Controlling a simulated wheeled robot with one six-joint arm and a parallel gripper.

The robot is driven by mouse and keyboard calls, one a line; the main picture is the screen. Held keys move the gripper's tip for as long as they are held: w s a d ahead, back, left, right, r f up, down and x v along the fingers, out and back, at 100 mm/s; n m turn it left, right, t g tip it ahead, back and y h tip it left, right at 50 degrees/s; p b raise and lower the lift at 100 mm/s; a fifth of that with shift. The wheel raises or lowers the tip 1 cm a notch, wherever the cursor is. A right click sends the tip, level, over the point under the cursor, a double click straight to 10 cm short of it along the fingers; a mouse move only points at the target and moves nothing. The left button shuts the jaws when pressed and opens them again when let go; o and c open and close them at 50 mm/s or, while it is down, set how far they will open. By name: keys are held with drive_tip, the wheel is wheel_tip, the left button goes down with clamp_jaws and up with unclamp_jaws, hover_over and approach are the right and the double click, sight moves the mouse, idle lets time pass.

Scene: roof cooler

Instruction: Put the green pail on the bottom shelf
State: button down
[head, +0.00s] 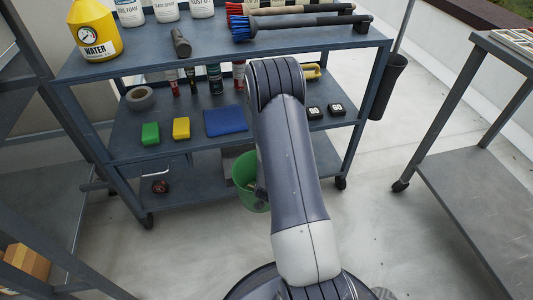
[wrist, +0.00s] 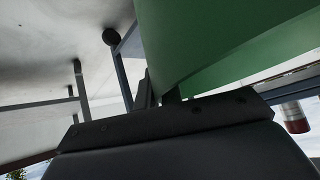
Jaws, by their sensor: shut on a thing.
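The green pail (head: 243,183) is at the front edge of the cart's bottom shelf (head: 196,185) in the head view, partly behind my arm. I cannot tell whether it touches the shelf. In the wrist view the pail (wrist: 225,40) fills the upper right, close to the camera. My gripper (wrist: 158,92) is shut on the pail, with its dark body across the bottom of the wrist view.
A dark red round item (head: 160,186) lies on the bottom shelf's left. The middle shelf (head: 125,140) holds sponges, a blue cloth (head: 225,121), tape and bottles. The top shelf holds a yellow water jug (head: 96,30) and brushes. A metal table (head: 490,180) stands at right, with clear floor between.

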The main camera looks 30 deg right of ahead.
drive_tip(key=shift+m+g+h, duration=0.4)
drive_tip(key=shift+m+g, duration=0.1)
drive_tip(key=shift+m, duration=0.4)
drive_tip(key=d+f, duration=0.3)
drive_tip(key=shift+s+d+f, duration=0.2)
drive_tip(key=shift+d, duration=0.1)
